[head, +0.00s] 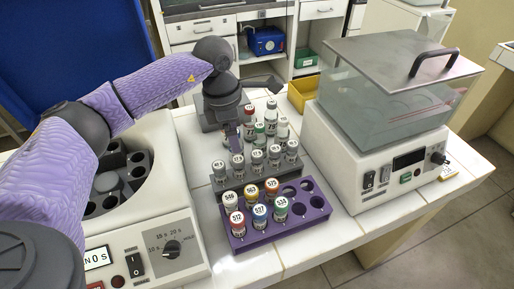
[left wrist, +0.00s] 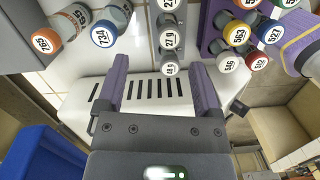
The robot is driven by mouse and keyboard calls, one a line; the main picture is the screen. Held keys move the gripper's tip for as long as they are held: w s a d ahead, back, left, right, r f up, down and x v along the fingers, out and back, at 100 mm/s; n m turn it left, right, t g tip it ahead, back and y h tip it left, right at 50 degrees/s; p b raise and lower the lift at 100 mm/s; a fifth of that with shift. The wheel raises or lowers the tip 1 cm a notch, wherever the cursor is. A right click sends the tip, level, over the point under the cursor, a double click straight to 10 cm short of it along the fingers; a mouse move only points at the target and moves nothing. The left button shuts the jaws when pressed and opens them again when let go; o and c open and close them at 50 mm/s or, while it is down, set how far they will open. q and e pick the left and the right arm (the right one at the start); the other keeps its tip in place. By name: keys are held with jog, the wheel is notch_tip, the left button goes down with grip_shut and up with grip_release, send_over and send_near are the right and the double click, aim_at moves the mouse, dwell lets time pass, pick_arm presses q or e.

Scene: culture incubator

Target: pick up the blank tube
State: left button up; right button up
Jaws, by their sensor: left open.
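My left gripper (head: 236,138) hangs over the far part of the grey rack (head: 211,181) in the head view. In the left wrist view its two purple fingers (left wrist: 158,68) are apart, with nothing held between them. A row of grey-capped numbered tubes (left wrist: 168,40) in the grey rack shows between and beyond the fingers. In the head view several grey-capped tubes (head: 257,160) stand upright there. Behind them stand tubes with red, green and white caps, partly hidden by the gripper. All readable caps carry numbers; I cannot tell which tube is the blank.
A purple rack (head: 290,231) in front holds numbered tubes and has empty holes at right. A centrifuge (head: 180,235) with an open rotor stands left. A water bath (head: 345,160) with a lid stands right. A yellow bin (head: 303,92) is behind.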

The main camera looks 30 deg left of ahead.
aim_at(238, 159)
pick_arm(q)
jog(key=shift+s+f, duration=0.1)
jog(key=shift+f, duration=0.25)
jog(key=f, duration=0.1)
jog(key=s+f+b, duration=0.1)
jog(key=f, duration=0.1)
jog(key=shift+s+d, duration=0.15)
jog(key=shift+d, duration=0.05)
jog(key=f, duration=0.2)
jog(key=f+b, duration=0.1)
jog(key=d+f, duration=0.1)
jog(key=f, duration=0.1)
jog(key=shift+w+f, duration=0.35)
pick_arm(e)
jog(key=shift+s+f, duration=1.1)
jog(key=shift+s, duration=0.1)
pick_arm(q)
jog(key=shift+w, duration=0.1)
grip_shut()
